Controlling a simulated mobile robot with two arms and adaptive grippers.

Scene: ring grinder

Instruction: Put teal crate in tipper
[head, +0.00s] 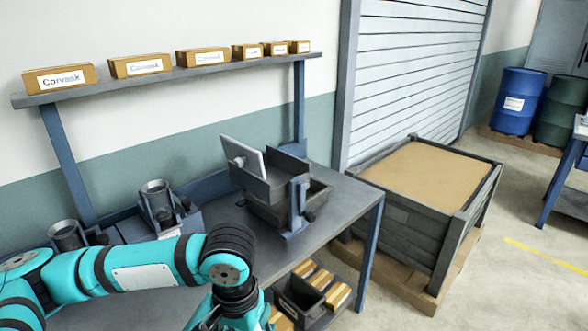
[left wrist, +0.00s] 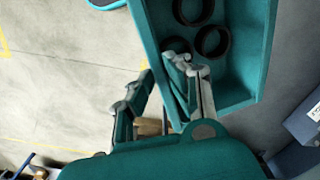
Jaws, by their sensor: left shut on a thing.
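The teal crate (left wrist: 240,88) shows in the left wrist view, with several dark rings (left wrist: 212,40) lying in it. My left gripper (left wrist: 162,70) is shut on the crate's left wall, one finger on each side. In the head view only the upper part of my left gripper (head: 232,312) shows at the bottom edge, and the crate is out of sight. The tipper (head: 270,190), which appears to be the dark tray on a stand with a pale upright plate, stands on the grey workbench (head: 338,212). My right gripper is not in view.
Two grey cylindrical fixtures (head: 158,200) stand on the bench left of the tipper. A shelf (head: 190,76) with cardboard boxes runs above. Small boxes (head: 318,280) sit under the bench top.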

